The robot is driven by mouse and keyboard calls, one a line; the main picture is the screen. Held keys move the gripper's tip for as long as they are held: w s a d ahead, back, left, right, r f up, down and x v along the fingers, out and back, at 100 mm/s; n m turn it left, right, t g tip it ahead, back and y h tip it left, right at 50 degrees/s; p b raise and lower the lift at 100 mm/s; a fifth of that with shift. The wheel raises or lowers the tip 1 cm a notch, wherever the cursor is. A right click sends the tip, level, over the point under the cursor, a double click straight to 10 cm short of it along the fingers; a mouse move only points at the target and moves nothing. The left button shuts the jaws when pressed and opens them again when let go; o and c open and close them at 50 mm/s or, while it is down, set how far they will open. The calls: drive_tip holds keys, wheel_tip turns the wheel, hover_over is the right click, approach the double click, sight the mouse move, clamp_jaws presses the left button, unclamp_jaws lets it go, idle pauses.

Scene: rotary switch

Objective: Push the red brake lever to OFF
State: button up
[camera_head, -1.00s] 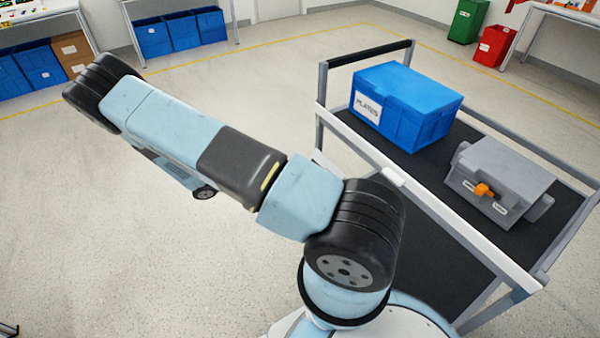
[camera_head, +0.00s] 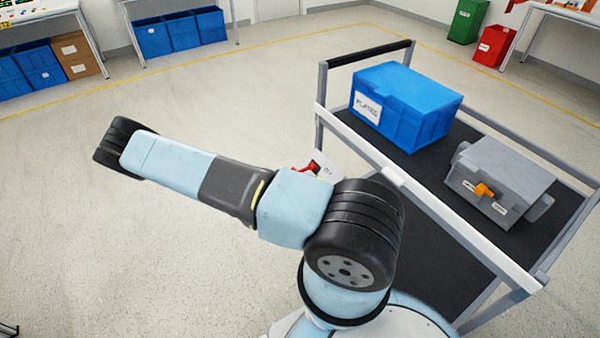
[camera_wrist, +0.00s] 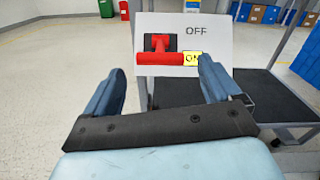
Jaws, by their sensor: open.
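The red brake lever (camera_wrist: 161,57) is on a pale panel (camera_wrist: 220,40) in the wrist view, its wide red bar level with the yellow ON label (camera_wrist: 192,58). The OFF label (camera_wrist: 196,31) is higher on the panel. In the head view the red lever (camera_head: 312,167) and a corner of the panel (camera_head: 325,172) show just behind my arm, at the trolley's left side. My gripper (camera_wrist: 157,80) is open and empty, its two blue fingers apart below and to either side of the lever bar. In the head view my gripper is not visible.
A trolley (camera_head: 440,220) stands at the right. On it are a blue PLATES crate (camera_head: 420,110) and a grey box (camera_head: 510,170) with an orange switch (camera_head: 484,190). The floor (camera_head: 70,230) to the left is clear.

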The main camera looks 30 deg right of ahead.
sight(301, 170)
drive_tip(key=d, duration=0.7)
drive_tip(key=shift+w, duration=0.15)
drive_tip(key=shift+c, duration=0.5)
